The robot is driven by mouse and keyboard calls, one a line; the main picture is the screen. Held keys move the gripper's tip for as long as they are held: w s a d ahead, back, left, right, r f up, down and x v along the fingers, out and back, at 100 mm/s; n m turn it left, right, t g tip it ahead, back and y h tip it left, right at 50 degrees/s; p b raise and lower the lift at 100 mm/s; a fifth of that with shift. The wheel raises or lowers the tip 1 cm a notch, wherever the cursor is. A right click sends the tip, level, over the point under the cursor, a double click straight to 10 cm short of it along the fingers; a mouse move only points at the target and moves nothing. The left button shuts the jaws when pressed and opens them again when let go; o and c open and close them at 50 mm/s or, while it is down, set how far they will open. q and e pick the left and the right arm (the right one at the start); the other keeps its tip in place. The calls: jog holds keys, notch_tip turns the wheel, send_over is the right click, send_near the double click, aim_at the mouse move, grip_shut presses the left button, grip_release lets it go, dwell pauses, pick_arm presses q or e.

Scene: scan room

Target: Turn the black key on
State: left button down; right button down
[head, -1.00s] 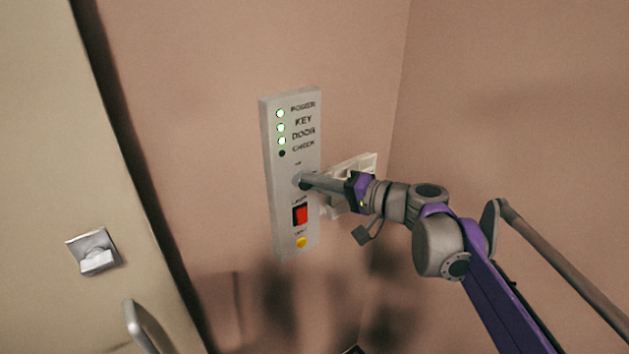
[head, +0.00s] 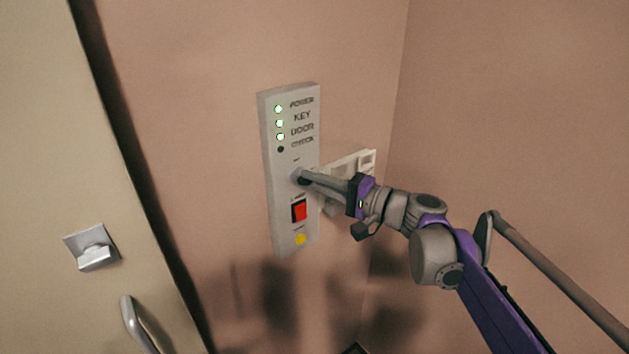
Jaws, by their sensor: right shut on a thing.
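A grey wall panel (head: 272,200) carries a key switch at mid-height, between the printed labels and a red switch (head: 299,211). My right gripper (head: 305,178) is shut at this key switch, its fingers meeting the panel face. The black key (head: 301,180) is mostly hidden by the fingertips; only a small dark part shows, so its angle cannot be told. The POWER, KEY and DOOR lights (head: 279,123) glow green. The CHECK light (head: 281,149) is dark. My left gripper is not in view.
A yellow button (head: 300,239) sits low on the panel. A white wall fixture (head: 366,161) is close behind my right gripper. A beige door (head: 45,160) with a metal handle (head: 135,322) and a latch (head: 92,247) stands at the left. The wall between is bare.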

jog(key=c, duration=1)
grip_release()
jog(key=shift+o, duration=0.2)
jog(key=b+v, duration=0.1)
jog(key=v, duration=0.9)
jog(key=shift+d, duration=0.35)
jog(key=shift+s, duration=0.15)
